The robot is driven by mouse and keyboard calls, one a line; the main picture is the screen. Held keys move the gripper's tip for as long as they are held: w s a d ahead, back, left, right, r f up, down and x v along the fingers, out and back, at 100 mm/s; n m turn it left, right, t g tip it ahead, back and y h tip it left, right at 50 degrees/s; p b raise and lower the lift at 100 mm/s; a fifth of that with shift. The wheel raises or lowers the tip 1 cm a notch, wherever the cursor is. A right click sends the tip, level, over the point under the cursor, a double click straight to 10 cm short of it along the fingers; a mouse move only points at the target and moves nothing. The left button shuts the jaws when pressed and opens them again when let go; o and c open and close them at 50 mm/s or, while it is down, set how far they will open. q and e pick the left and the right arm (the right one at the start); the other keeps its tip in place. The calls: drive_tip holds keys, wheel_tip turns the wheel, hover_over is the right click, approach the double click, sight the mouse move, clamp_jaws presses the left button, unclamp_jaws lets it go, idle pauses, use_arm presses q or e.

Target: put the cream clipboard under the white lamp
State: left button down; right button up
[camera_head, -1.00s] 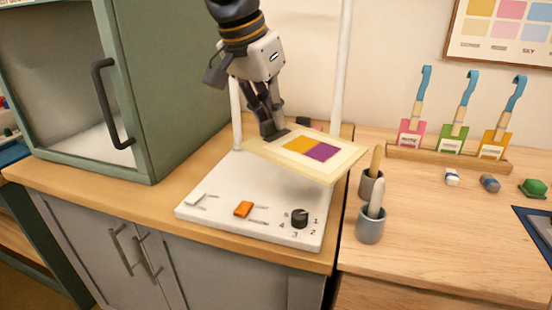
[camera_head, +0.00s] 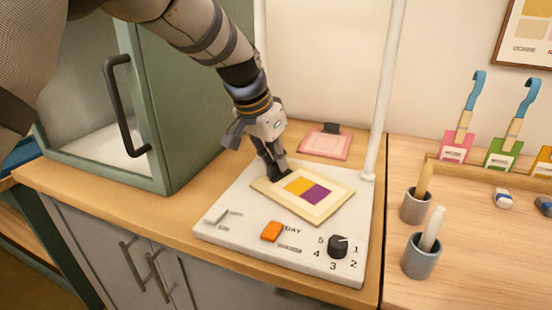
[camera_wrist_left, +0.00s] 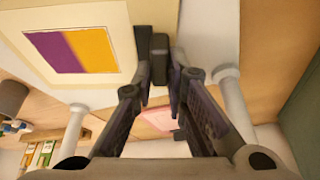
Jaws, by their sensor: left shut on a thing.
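The cream clipboard (camera_head: 325,208), with a yellow and purple swatch, lies on or just above the white base plate of the lamp (camera_head: 215,229); I cannot tell whether it touches. My left gripper (camera_head: 275,172) is shut on the clipboard's dark clip at its back left edge. In the left wrist view the cream clipboard (camera_wrist_left: 110,60) is at the upper left, and the left gripper's fingers (camera_wrist_left: 158,85) close on its clip. The lamp's white posts rise at the back; its top is out of view. My right gripper is not in view.
A pink clipboard (camera_head: 325,145) lies behind the lamp base. A green cabinet (camera_head: 185,80) with a dark handle stands at the left. Two grey pots (camera_head: 421,258) stand to the right of the base. An orange switch (camera_head: 271,231) and black knob (camera_head: 338,246) sit at its front.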

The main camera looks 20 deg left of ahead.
use_arm(q)
drive_tip(key=shift+r, duration=0.25)
drive_tip(key=shift+w+a+f, duration=0.1)
drive_tip(key=shift+w+f, duration=0.1)
drive_tip(key=shift+w, duration=0.15)
drive_tip(key=c, duration=1.8)
unclamp_jaws()
drive_tip(key=shift+w, duration=0.1)
drive_tip(key=shift+o, duration=1)
drive_tip(key=shift+s+r, duration=0.1)
drive_tip(key=shift+s, duration=0.1)
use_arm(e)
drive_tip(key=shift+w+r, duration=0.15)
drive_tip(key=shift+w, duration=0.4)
use_arm(q)
drive_tip(key=shift+w, duration=0.1)
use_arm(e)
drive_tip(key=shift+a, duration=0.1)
use_arm(q)
drive_tip(key=p+v, duration=0.1)
drive_tip(key=v, duration=1.1)
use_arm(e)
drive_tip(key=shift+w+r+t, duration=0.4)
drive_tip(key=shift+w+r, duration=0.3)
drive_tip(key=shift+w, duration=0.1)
